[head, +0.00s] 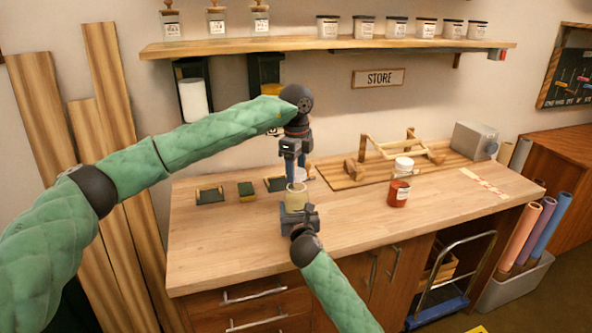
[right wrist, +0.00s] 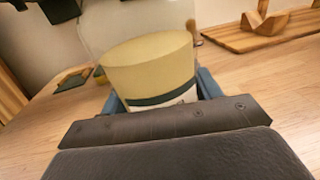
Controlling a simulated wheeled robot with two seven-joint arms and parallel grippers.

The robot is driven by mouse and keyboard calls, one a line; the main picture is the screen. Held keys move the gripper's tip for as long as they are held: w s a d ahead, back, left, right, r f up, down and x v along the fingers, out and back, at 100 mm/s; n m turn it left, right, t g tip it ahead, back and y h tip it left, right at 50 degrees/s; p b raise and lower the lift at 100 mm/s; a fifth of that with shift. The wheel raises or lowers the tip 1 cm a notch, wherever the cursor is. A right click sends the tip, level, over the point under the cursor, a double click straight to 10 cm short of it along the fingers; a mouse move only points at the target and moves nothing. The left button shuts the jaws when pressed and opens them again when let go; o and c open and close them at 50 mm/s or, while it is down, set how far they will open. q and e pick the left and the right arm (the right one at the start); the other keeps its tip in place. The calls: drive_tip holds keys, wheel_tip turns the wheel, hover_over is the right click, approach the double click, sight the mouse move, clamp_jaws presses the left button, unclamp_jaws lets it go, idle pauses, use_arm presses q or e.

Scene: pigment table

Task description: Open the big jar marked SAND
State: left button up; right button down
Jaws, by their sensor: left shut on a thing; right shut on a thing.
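The big jar (head: 296,197) stands near the front of the bench, clear with pale yellow sand inside. In the right wrist view the jar (right wrist: 150,68) fills the middle, with a dark band and part of a white label; its lettering is not readable. My right gripper (head: 298,211) is shut around the jar's lower body from the front, its blue fingers on either side. My left gripper (head: 296,180) points straight down from above and is shut at the jar's top, on the lid. The lid itself is mostly hidden by the fingers.
A red-filled jar with a white lid (head: 398,192) stands to the right on the bench (head: 350,222). Behind are a wooden rack (head: 400,150) and a grey box (head: 474,140). Small dark-green pads (head: 246,190) lie left. A shelf (head: 330,43) with jars hangs above.

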sight(296, 172)
use_arm(q)
drive_tip(key=shift+r, duration=1.85)
use_arm(e)
drive_tip(key=shift+c, duration=1.3)
unclamp_jaws()
